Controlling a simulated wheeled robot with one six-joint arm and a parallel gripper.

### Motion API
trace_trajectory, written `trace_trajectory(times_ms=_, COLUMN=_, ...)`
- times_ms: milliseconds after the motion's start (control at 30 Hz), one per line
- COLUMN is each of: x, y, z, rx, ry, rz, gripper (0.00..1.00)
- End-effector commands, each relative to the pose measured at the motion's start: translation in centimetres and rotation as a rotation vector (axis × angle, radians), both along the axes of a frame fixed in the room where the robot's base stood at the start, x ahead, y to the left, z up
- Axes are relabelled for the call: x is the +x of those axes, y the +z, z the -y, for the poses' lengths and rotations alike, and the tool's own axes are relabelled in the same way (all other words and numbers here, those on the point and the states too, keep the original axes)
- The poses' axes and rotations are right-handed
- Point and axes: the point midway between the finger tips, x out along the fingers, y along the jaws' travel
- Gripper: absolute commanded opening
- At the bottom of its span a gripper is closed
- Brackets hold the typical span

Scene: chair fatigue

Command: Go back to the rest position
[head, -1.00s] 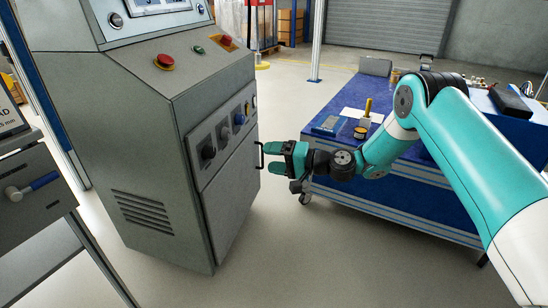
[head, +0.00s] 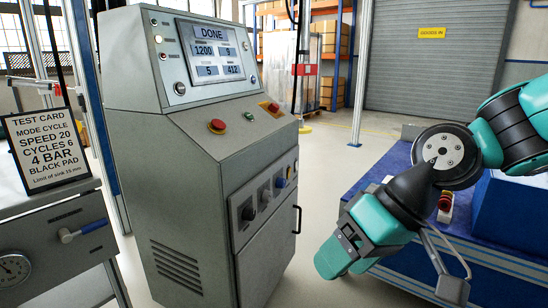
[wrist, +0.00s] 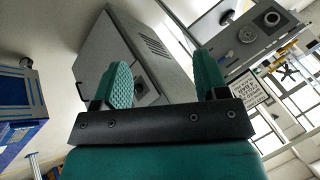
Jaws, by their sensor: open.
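My gripper (head: 347,262) hangs in the lower right of the head view, with its teal fingers pointing down. In the wrist view its two textured fingers (wrist: 164,82) are spread apart with nothing held between them. The grey control cabinet (head: 190,200) stands to its left. The cabinet's black door handle (head: 298,219) is left of the gripper, and the gripper looks clear of it. My arm is folded at the right of the head view, above the blue table.
The cabinet's screen (head: 214,50) reads DONE. Red buttons (head: 217,126) and knobs (head: 264,195) are on its front. A test card (head: 44,148) stands at left. A blue table (head: 375,185) is behind my arm. Open floor (head: 335,165) shows between cabinet and table.

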Motion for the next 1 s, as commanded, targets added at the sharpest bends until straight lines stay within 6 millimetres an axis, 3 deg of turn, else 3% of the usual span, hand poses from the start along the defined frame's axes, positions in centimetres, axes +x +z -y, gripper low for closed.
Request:
trace_trajectory(times_ms=100, x=-4.2, y=0.3, z=1.8, rx=-0.094, ry=0.031, rz=0.003, gripper=0.67)
trace_trajectory(times_ms=333, x=-10.7, y=-0.2, z=5.5, rx=-0.243, ry=0.068, rz=-0.008, gripper=0.67)
trace_trajectory(times_ms=400, x=-10.3, y=2.6, z=5.4, rx=-0.24, ry=0.066, rz=-0.013, gripper=0.67)
trace_trajectory(times_ms=667, x=-10.2, y=9.0, z=5.3, rx=-0.237, ry=0.065, rz=-0.013, gripper=0.67)
trace_trajectory(times_ms=1000, x=-10.2, y=21.9, z=5.3, rx=-0.236, ry=0.065, rz=-0.013, gripper=0.67)
